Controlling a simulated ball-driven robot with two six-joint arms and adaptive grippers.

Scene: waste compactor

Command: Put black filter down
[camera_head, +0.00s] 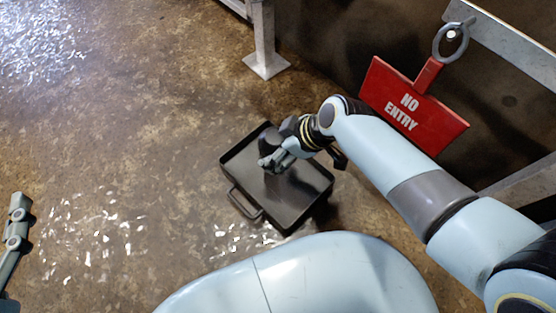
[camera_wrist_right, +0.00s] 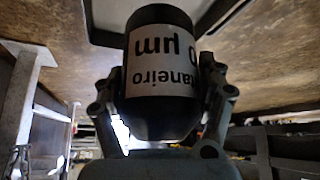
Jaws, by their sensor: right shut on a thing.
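The black filter (camera_head: 269,142) is a dark cylinder, partly hidden by my right gripper (camera_head: 272,163) in the head view. In the right wrist view the filter (camera_wrist_right: 160,65) fills the middle, with a white label whose lettering is upside down. The fingers of my right gripper (camera_wrist_right: 165,105) close on it from both sides. The gripper and filter are over the black tray (camera_head: 285,213); I cannot tell whether the filter touches its bottom. My left gripper (camera_head: 18,220) shows only in part at the left edge, far from the tray; its opening is unclear.
The tray has a raised rim and a handle (camera_head: 245,205) on its near left side. It lies on a wet brown floor (camera_head: 130,150), clear to the left. A red "NO ENTRY" sign (camera_head: 405,105) hangs from a metal rail (camera_head: 515,42) at right. A metal post (camera_head: 264,40) stands behind.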

